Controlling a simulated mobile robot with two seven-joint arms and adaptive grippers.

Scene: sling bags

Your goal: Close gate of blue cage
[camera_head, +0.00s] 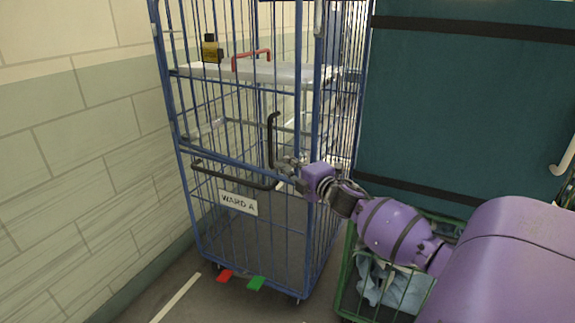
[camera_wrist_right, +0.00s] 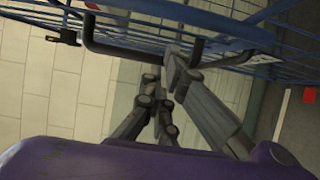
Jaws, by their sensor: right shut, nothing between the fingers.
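The blue cage (camera_head: 314,110) is a tall wire roll cage standing by the wall in the head view. Its barred front has a "WARD A" label (camera_head: 238,202), a long black horizontal handle (camera_head: 232,178) and an upright black handle (camera_head: 271,140). I cannot tell how far the gate stands from closed. My right gripper (camera_head: 286,166) is shut and empty, at the front of the cage close to both handles. In the right wrist view the gripper (camera_wrist_right: 163,82) is close to the dark handle bar (camera_wrist_right: 130,52); contact is unclear. My left gripper is not in view.
A pale shelf (camera_head: 290,73) inside the cage bears a yellow-black item (camera_head: 211,48) and a red-handled one (camera_head: 252,58). Red (camera_head: 224,276) and green (camera_head: 256,283) tabs sit at its base. A green wire cart (camera_head: 345,290) and a teal panel (camera_head: 460,110) stand right.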

